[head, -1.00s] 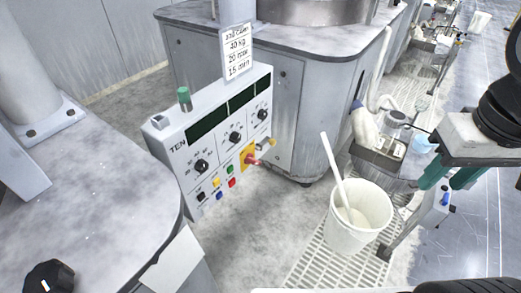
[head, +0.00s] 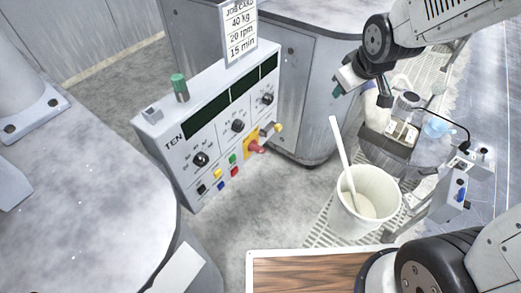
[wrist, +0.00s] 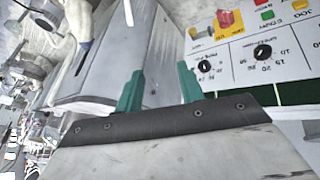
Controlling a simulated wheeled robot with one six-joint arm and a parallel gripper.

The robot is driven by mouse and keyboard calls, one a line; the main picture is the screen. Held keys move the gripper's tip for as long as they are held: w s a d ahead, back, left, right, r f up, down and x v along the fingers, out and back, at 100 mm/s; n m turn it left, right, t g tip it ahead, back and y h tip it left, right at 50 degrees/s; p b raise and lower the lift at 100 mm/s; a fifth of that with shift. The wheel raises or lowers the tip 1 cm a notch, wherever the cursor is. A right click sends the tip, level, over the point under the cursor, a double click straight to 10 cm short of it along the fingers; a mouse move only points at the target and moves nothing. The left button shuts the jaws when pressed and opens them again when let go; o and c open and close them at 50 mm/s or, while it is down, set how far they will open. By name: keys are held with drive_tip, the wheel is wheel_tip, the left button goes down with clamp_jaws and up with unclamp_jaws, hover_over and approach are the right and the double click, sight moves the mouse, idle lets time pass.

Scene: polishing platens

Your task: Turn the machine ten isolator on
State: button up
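The machine ten panel (head: 215,125) is a white box marked TEN with dark displays, black dials and coloured buttons. Its isolator (head: 256,148) is a red handle on a yellow plate at the panel's lower right; in the wrist view the isolator (wrist: 228,20) shows upside down at the top. I cannot read its position marks. My gripper (head: 340,88) is up and to the right of the panel, apart from it. In the wrist view my gripper (wrist: 160,88) has its two teal fingers spread with nothing between them. The isolator lies beyond and right of the fingers.
A small yellow-tipped fitting (head: 272,130) sticks out beside the isolator. A white bucket (head: 366,205) with a stick stands on the grating in front. A green-capped post (head: 179,86) and a job card (head: 241,30) rise above the panel. Floor before the panel is clear.

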drive_tip(key=w+a+f+n+t+y, duration=0.1)
drive_tip(key=w+a+f+n, duration=0.1)
drive_tip(key=w+f, duration=0.25)
drive_tip(key=w+a+f+n+t, duration=0.1)
drive_tip(key=w+a+f, duration=0.2)
drive_tip(key=f, duration=0.2)
drive_tip(key=n+t+y, duration=0.3)
drive_tip(key=n+y, duration=0.2)
drive_tip(key=n, duration=0.1)
hover_over(262, 152)
drive_tip(key=d, duration=0.6)
wheel_tip(262, 152, down, 19)
drive_tip(key=s+a+f+n+t+y, duration=0.1)
drive_tip(key=s+a+f+n+y, duration=0.1)
drive_tip(key=s+f, duration=0.35)
drive_tip(key=x, duration=0.8)
drive_tip(key=shift+a+f, duration=0.15)
drive_tip(key=shift+a, duration=0.05)
clamp_jaws()
